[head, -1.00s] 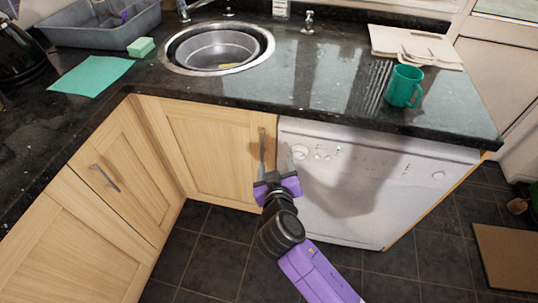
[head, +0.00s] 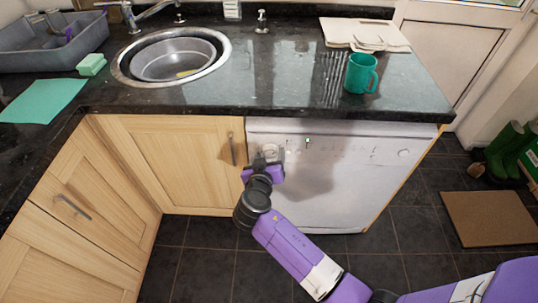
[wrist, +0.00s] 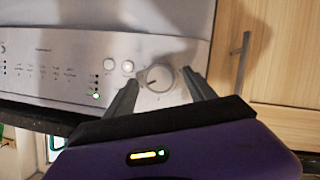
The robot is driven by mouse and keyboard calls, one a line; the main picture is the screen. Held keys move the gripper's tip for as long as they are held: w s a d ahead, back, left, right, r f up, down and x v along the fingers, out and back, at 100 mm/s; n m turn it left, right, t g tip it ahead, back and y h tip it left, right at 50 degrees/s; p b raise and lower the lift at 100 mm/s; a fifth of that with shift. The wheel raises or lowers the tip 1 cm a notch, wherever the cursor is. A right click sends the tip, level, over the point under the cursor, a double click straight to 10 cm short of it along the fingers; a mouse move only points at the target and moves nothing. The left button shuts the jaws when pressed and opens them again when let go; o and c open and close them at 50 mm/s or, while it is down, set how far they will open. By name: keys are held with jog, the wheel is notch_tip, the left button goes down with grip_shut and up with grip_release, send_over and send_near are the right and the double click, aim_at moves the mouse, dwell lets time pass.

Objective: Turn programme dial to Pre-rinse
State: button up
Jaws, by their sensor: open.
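The white dishwasher (head: 370,185) stands under the counter, and its control panel shows large and upside down in the wrist view (wrist: 60,65). The round silver programme dial (wrist: 158,77) has a dark pointer mark. The programme labels are too small to read. My gripper (wrist: 160,80) is open, with one finger on each side of the dial in that picture. I cannot tell whether the fingers touch it. In the head view my gripper (head: 264,161) is at the panel's upper left and partly covers the dial.
A wooden cabinet door with an upright metal handle (head: 232,149) is just left of the dishwasher. The dark granite counter (head: 285,85) overhangs the panel, with a green mug (head: 360,73) on it. A brown mat (head: 490,218) lies on the floor at right.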

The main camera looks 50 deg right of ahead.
jog(key=shift+w+d, duration=0.1)
jog(key=shift+d, duration=0.1)
jog(key=shift+c, duration=0.2)
jog(key=c, duration=1.3)
jog(key=shift+f, duration=0.1)
jog(key=shift+c, duration=0.2)
jog(key=n+b, duration=0.1)
jog(key=n+g+h+b, duration=0.1)
jog(key=n, duration=0.1)
jog(key=n+h+b, duration=0.1)
jog(key=shift+w+a+f+g, duration=0.15)
jog(key=shift+f+g, duration=0.1)
jog(key=shift+g, duration=0.15)
jog(key=n+h+b, duration=0.2)
jog(key=n, duration=0.2)
jog(key=shift+n+g, duration=0.3)
jog(key=shift+n, duration=0.1)
jog(key=shift+h, duration=0.3)
